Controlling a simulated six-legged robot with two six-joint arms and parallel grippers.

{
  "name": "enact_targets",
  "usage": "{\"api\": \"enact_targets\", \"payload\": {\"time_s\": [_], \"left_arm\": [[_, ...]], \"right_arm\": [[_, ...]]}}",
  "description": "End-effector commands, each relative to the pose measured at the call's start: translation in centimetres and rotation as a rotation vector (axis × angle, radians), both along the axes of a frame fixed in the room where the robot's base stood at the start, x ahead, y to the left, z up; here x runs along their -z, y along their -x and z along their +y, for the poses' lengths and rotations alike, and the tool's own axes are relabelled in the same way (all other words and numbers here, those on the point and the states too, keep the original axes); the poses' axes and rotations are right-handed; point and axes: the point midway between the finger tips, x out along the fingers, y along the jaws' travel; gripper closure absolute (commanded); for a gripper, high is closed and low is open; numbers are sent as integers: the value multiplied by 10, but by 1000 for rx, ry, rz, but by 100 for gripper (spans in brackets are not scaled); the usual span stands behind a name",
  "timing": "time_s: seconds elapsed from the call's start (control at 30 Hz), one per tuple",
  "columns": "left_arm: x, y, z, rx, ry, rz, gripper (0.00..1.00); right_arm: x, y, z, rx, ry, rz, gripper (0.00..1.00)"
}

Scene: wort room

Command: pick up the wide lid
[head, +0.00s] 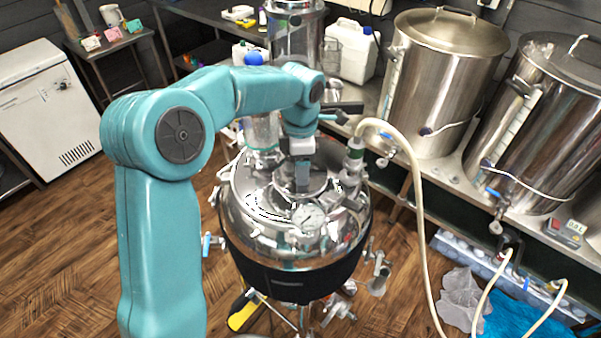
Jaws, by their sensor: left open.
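A round polished steel vessel (258,222) stands in the middle, with a gauge (308,217) and fittings on its domed top. My left gripper (303,184) points down over the middle of this top, its jaws open. I cannot tell whether it touches anything there; the gripper hides part of the top. Two wide lids show at the upper right: a flat steel lid (452,32) with a handle on the nearer-left kettle, and another lid (570,62) on the right kettle. I cannot tell which is the wide lid of the task. My right gripper is not in view.
A pale hose (420,205) arches from the vessel towards the floor at right. Steel kettles (432,105) and a white canister (351,52) stand on the bench behind. A white appliance (45,110) stands at left. The wooden floor (75,255) at left is clear.

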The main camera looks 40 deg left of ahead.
Motion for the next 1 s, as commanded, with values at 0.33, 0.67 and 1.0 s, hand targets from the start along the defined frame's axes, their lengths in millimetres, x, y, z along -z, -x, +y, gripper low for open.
{"api": "enact_targets", "payload": {"time_s": [0.33, 0.67, 1.0], "left_arm": [[-1, 0, 0, 0, 0, -1, 100], [-8, 0, 0, 0, -1, -2, 100], [-81, -2, 0, 0, 0, -8, 100]], "right_arm": [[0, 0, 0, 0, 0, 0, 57], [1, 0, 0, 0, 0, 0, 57], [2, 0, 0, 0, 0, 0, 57]]}}
